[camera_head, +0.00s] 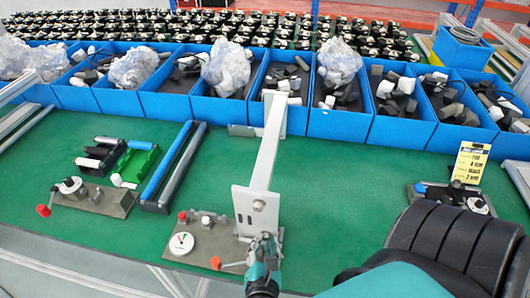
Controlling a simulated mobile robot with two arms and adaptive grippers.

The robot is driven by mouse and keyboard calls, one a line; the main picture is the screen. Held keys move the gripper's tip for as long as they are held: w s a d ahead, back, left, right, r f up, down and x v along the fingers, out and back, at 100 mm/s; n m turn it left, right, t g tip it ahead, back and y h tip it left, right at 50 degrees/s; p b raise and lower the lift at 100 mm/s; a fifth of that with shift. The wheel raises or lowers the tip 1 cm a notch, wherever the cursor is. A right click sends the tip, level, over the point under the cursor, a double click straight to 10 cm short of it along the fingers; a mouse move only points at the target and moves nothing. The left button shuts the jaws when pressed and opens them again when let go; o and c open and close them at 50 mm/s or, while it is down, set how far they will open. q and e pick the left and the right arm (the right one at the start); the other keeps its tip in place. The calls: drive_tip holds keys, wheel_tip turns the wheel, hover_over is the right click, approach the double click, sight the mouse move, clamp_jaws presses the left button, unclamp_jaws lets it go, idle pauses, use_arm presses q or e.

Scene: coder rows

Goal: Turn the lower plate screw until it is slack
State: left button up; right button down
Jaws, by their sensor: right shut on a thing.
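A light grey upright plate (245,203) stands at the foot of a slanted grey beam (270,140), on a grey base block with a round white dial (181,243). A round screw head (258,205) shows on the plate's upper right. My right gripper (263,243), dark with a teal body, is at the plate's lower edge. It is shut on the lower plate screw, which its fingers hide almost wholly. I cannot tell how far the screw is turned. My left gripper is not in view.
A red-tipped lever (216,262) lies just left of my right gripper. Similar blocks stand at left (95,198) and right (450,196), the right one with a yellow card (471,162). Blue bins (340,128) line the back. Green mat (340,220) is bare right of the plate.

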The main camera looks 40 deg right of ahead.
drive_tip(key=n+p, duration=0.1)
drive_tip(key=p, duration=0.2)
drive_tip(key=n+g+p, duration=0.1)
drive_tip(key=p, duration=0.2)
drive_tip(key=r+n+g+h+p, duration=0.1)
drive_tip(key=p, duration=0.2)
drive_tip(key=shift+w+a+n+p, duration=0.15)
drive_tip(key=shift+w+n+p, duration=0.05)
drive_tip(key=shift+n+p, duration=0.15)
drive_tip(key=shift+f+g+p, duration=0.15)
drive_tip(key=shift+g+p, duration=0.15)
drive_tip(key=shift+p, duration=0.05)
drive_tip(key=shift+f+n+h, duration=0.1)
drive_tip(key=shift+n+h, duration=0.3)
drive_tip(key=shift+n, duration=0.05)
drive_tip(key=shift+w+a+f+n+g+p, duration=0.1)
drive_tip(key=shift+w+f+n+g+p, duration=0.05)
drive_tip(key=shift+n+g+p, duration=0.4)
drive_tip(key=n+g+h, duration=0.1)
drive_tip(key=n+h, duration=0.1)
drive_tip(key=n, duration=0.1)
drive_tip(key=shift+w+a+f, duration=0.1)
drive_tip(key=shift+f, duration=0.05)
drive_tip(key=shift+w+f+n+g+h, duration=0.1)
drive_tip(key=shift+n+g+h, duration=0.55)
drive_tip(key=shift+n, duration=0.8)
